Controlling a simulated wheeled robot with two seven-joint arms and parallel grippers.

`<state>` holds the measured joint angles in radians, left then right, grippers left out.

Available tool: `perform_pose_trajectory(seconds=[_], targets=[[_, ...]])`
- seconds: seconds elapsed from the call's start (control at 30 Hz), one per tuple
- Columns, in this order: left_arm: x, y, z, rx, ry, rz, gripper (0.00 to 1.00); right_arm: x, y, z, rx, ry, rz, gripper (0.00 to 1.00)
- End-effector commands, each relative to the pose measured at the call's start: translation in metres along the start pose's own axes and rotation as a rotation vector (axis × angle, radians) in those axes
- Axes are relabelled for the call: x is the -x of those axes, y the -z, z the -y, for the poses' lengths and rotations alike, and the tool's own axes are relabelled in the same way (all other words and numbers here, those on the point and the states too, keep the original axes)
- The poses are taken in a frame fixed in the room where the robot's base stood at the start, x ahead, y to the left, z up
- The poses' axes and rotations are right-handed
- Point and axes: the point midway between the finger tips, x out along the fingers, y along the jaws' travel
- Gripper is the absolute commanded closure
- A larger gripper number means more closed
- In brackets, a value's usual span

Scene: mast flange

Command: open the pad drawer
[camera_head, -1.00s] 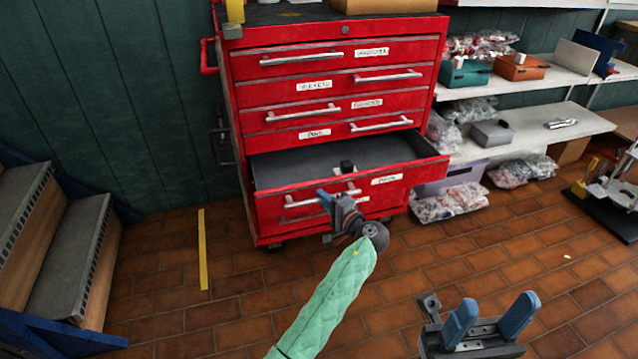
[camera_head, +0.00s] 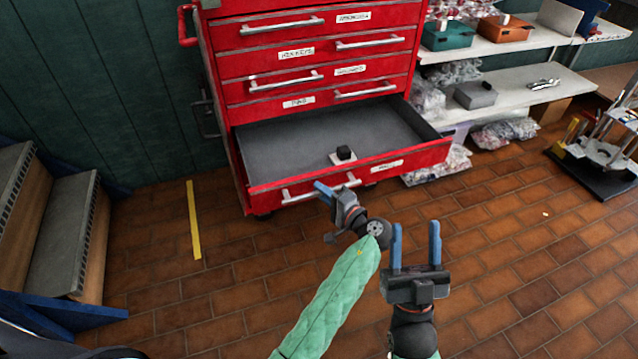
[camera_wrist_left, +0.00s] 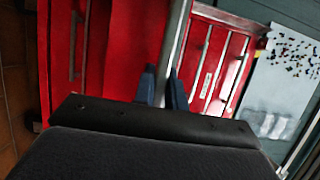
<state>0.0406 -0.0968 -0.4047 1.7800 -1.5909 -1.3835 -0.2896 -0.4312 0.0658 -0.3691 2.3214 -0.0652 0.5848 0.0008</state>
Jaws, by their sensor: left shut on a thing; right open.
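The pad drawer (camera_head: 285,140) is a low drawer of the red tool cabinet and stands pulled well out, its grey inside showing. A small black thing on a white square (camera_head: 343,155) lies in it. My left gripper (camera_head: 330,190) is shut on the silver bar handle (camera_head: 299,193) of the drawer front. In the left wrist view, the bar (camera_wrist_left: 177,45) runs between the blue fingertips (camera_wrist_left: 162,84). My right gripper (camera_head: 416,230) is open and empty, in front of the drawer's right part, its blue fingers pointing up.
The drawers above (camera_head: 300,80) are shut. Shelves with bins and bags (camera_head: 490,100) stand at the right, grey steps (camera_head: 70,235) at the left. A stand on a black base (camera_head: 600,165) is at far right. Brick floor (camera_head: 240,300) in front is clear, with a yellow strip (camera_head: 193,220).

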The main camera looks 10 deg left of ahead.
Motion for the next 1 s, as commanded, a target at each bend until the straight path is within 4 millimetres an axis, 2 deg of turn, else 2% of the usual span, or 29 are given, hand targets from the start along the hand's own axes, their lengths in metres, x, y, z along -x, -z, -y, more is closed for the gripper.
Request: perform_pose_trajectory(seconds=[0.2,0.6,0.63,0.7,1.0], targets=[[0.008,-0.003,-0.001,0.000,-0.001,-0.001,1.00,0.008,-0.019,-0.001,-0.005,-0.005,0.070,0.50],[0.009,-0.003,-0.001,0.000,-0.001,-0.002,1.00,0.009,-0.022,-0.001,-0.006,-0.005,0.081,0.50],[0.009,-0.003,-0.001,0.000,-0.001,-0.002,0.81,0.009,-0.022,-0.001,-0.007,-0.005,0.081,0.50],[0.009,-0.003,-0.001,0.000,-0.001,-0.002,0.68,0.009,-0.022,0.000,-0.007,-0.004,0.080,0.50],[0.008,-0.003,0.000,0.000,0.000,-0.001,0.65,0.009,-0.022,0.000,-0.007,-0.004,0.078,0.50]])
